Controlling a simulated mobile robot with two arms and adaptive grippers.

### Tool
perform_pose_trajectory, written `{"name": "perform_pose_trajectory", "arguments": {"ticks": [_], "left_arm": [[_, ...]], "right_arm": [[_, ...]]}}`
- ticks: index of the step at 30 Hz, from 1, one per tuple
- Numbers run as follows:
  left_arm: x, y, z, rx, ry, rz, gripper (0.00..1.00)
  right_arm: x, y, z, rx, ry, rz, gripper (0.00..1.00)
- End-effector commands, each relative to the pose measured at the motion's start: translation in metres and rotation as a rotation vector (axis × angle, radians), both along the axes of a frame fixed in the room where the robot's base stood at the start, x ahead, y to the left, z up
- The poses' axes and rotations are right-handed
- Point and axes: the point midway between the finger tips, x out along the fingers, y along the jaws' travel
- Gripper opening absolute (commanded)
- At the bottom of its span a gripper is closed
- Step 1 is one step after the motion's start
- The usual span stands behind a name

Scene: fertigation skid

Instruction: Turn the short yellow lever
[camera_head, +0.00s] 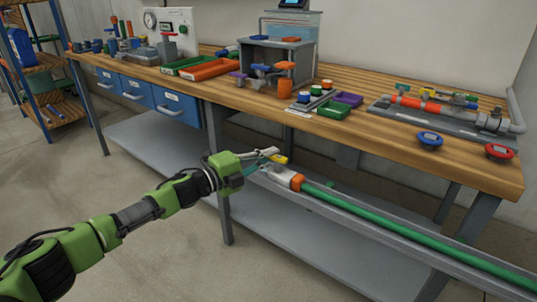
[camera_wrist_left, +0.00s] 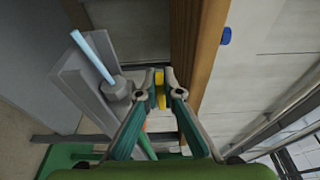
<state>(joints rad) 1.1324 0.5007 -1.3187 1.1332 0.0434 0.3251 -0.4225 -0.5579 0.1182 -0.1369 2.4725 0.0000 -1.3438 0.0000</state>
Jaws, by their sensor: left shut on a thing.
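A short yellow lever (camera_head: 280,159) sits on top of the pale fitting (camera_head: 277,173) at the near end of a green pipe, below the bench's front edge. My left gripper (camera_head: 268,156) reaches it from the left in the head view and is shut on it. In the left wrist view the yellow lever (camera_wrist_left: 159,88) stands between the two fingertips (camera_wrist_left: 162,86). The fingers hide part of the lever, and the valve body under it is mostly hidden there. My right gripper is not in view.
The green pipe (camera_head: 390,235) runs in a grey channel along the bench front, with an orange collar (camera_head: 297,181) near the fitting. The wooden bench (camera_head: 380,140) overhangs behind. On it stand green tray (camera_head: 333,110), a blue handwheel (camera_head: 430,139) and a red handwheel (camera_head: 499,152).

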Motion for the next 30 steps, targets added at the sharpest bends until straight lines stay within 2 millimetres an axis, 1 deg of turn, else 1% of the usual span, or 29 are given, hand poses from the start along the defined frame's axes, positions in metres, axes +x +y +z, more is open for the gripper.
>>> {"name": "perform_pose_trajectory", "arguments": {"ticks": [4,12,28,29,30], "left_arm": [[0.0024,-0.0013,0.0006,0.001,-0.002,-0.049,0.00],[0.0035,-0.0027,0.0004,0.001,-0.002,-0.113,0.00],[0.0032,-0.0036,0.0008,0.000,-0.001,-0.131,0.00],[0.0032,-0.0036,0.0008,0.000,-0.001,-0.131,0.14],[0.0032,-0.0036,0.0008,0.000,-0.001,-0.131,0.24]], "right_arm": [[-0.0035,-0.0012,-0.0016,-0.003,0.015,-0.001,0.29],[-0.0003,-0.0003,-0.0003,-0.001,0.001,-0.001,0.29],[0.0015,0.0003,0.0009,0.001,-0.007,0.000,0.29],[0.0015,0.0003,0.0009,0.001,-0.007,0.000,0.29],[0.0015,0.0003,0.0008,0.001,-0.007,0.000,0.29]]}}
